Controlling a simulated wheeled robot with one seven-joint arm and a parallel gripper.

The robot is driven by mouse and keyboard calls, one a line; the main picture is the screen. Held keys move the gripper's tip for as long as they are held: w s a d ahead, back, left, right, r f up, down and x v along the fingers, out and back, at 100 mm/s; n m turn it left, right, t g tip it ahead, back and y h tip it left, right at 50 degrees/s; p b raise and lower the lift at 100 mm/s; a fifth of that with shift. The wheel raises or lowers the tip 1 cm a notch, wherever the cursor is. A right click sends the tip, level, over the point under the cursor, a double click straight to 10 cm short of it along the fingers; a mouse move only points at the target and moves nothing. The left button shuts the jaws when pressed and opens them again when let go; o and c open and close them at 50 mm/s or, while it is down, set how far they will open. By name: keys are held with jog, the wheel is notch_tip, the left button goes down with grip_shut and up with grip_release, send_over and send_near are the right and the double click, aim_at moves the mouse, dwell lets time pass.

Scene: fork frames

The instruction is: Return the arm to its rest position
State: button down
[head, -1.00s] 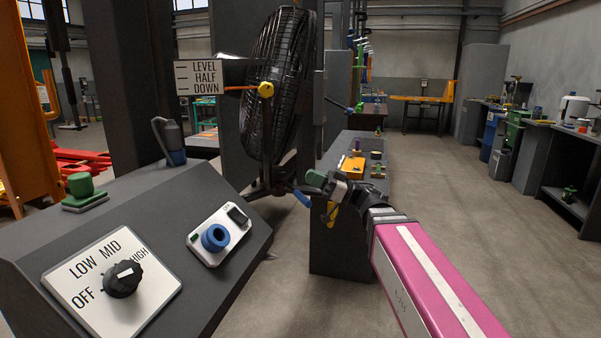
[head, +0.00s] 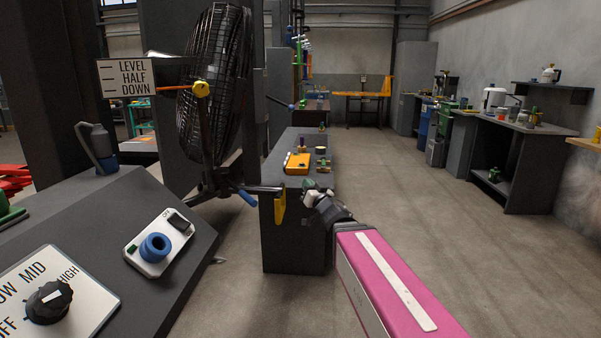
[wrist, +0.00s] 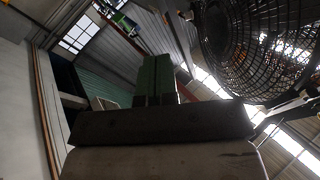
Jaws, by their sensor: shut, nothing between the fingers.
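My pink arm (head: 385,280) reaches from the lower right toward the middle of the head view. My gripper (head: 309,194) is at its far end, small and dark with a green part, in front of the dark bench. In the wrist view my gripper (wrist: 157,75) shows as green fingers side by side, shut with nothing between them. The wrist view looks up at the ceiling and the windows, and the fingers touch nothing visible there.
The fan (head: 212,90) stands left of my gripper, with a blue-tipped lever (head: 247,198) close by. A sloped control panel (head: 190,245) with knobs fills the lower left. A dark bench (head: 290,235) stands behind my gripper. The floor (head: 430,230) to the right is clear.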

jog(key=s+d+f+m+g+h, duration=0.1)
jog(key=d+f+m+g+h, duration=0.25)
jog(key=d+f+h, duration=0.5)
jog(key=s+d+f+m+g+h, duration=0.15)
jog(key=d+f+g+h, duration=0.35)
jog(key=f, duration=0.7)
jog(key=s+d+f+n+g+y, duration=0.1)
jog(key=s+d+f+g+y, duration=0.2)
jog(key=s+f+g, duration=0.7)
jog(key=s+f, duration=0.3)
jog(key=s, duration=0.1)
jog(key=shift+s+n, duration=0.3)
jog(key=shift+s, duration=0.1)
